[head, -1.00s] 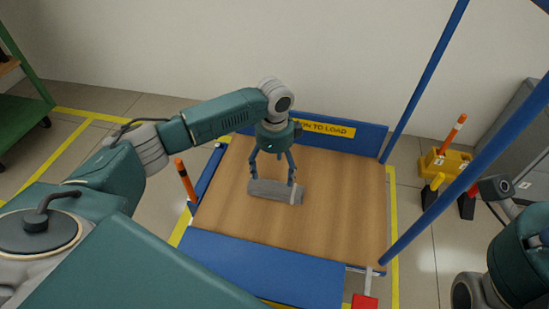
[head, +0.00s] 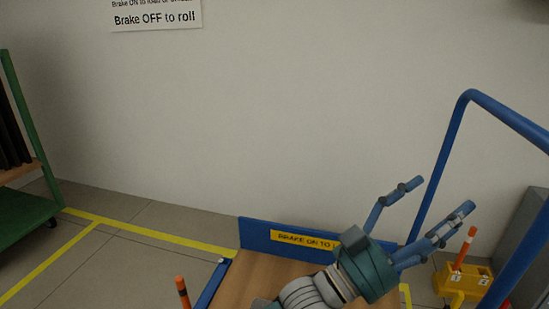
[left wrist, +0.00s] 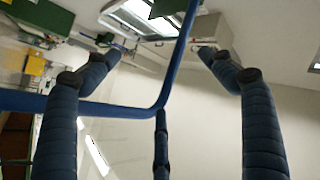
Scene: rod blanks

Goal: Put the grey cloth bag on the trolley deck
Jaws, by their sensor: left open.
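The trolley deck (head: 250,272), a brown wooden board, shows only in part at the bottom of the head view. My left gripper (head: 440,197) is open and empty, raised above the deck's far right part with its fingers pointing up and right. The grey cloth bag is in neither view now; the near part of the deck is below the head view's edge or behind my left arm. My right gripper is not in view.
The trolley's blue handle (head: 452,128) rises at the right, near my left fingers. A blue end board (head: 262,236) edges the deck's far side. A yellow caddy (head: 452,280) stands on the floor at right. A green rack (head: 25,215) is at left.

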